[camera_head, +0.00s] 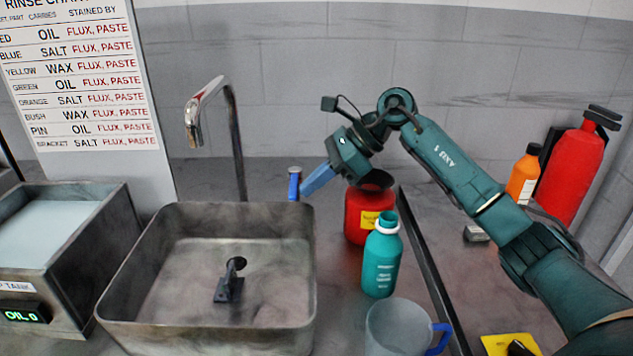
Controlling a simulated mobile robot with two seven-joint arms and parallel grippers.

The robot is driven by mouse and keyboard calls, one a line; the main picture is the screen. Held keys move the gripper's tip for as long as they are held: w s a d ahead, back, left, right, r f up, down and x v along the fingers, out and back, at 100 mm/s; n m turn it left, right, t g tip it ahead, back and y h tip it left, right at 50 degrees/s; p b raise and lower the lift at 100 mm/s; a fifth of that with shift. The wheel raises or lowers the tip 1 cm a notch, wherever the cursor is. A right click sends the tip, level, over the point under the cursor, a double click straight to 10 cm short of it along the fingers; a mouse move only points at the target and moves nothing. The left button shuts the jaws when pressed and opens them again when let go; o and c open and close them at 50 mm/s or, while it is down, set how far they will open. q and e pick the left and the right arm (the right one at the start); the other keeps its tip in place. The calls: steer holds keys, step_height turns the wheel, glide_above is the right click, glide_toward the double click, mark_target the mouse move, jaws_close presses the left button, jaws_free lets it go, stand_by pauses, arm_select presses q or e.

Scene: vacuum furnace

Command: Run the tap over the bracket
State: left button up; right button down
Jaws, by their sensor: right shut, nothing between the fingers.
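A small dark bracket (229,287) stands on the floor of the metal sink (305,250). The curved tap (237,135) rises behind the sink, its spout pointing down over the back left of the basin. No water stream shows. My left gripper is out of view.
A red can (356,215), a teal bottle (382,262) and a clear jug (393,330) stand right of the sink. A tank (60,260) stands left. A rinse chart (85,85) is behind. An orange bottle (523,175) and red extinguisher (570,170) stand far right.

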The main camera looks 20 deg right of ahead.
steer(key=shift+w+d, duration=0.1)
steer(key=v, duration=1.4)
steer(key=shift+w+d+f+b, duration=0.3)
steer(key=shift+d+b, duration=0.05)
